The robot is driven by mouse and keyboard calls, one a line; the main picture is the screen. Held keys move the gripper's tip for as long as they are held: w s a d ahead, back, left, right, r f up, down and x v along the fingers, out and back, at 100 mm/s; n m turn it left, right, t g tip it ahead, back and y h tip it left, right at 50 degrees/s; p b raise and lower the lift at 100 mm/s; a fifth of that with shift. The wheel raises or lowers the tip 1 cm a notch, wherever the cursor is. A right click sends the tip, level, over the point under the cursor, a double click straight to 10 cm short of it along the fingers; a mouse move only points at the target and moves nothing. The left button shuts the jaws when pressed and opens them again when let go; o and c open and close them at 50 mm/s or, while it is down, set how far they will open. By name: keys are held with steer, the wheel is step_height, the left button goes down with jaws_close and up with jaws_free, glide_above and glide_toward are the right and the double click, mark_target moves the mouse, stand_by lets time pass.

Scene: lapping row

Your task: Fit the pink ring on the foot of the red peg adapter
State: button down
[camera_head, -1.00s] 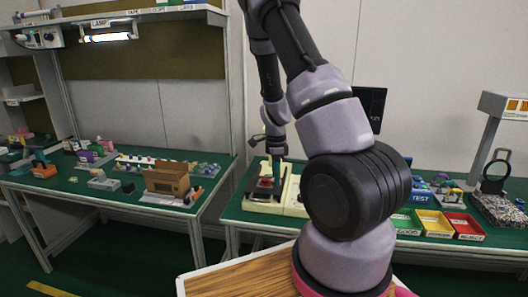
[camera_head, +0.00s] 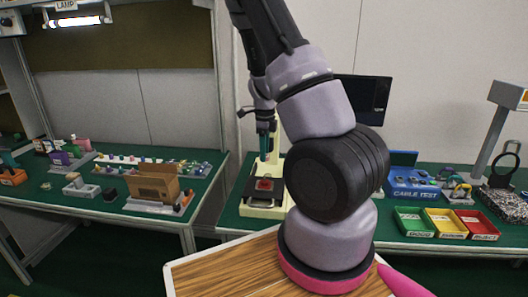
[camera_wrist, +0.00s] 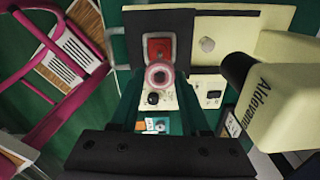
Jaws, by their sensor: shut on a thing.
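My gripper (camera_wrist: 158,78) is shut on the pink ring (camera_wrist: 158,86), which sits between the two teal fingers in the wrist view. The ring's hole faces the camera. The red peg adapter (camera_wrist: 159,45) shows just beyond the ring, partly covered by it, on the dark plate of a cream machine. In the head view the adapter (camera_head: 264,184) sits on that machine, and my gripper (camera_head: 265,157) hangs above it, pointing down, with a gap between. The ring cannot be made out in the head view.
The cream machine (camera_head: 256,211) stands on the green bench. Its lettered upper part (camera_wrist: 280,95) rises close at right in the wrist view. Green, yellow and red trays (camera_head: 444,223) and a blue cable-test box (camera_head: 409,183) stand to the right. A left bench holds a cardboard box (camera_head: 153,184).

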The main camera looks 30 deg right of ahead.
steer(key=shift+f, duration=2.9)
steer(key=shift+f, duration=1.6)
steer(key=shift+c, duration=1.5)
jaws_free()
step_height(320, 180, up, 11)
steer(key=shift+f, duration=0.1)
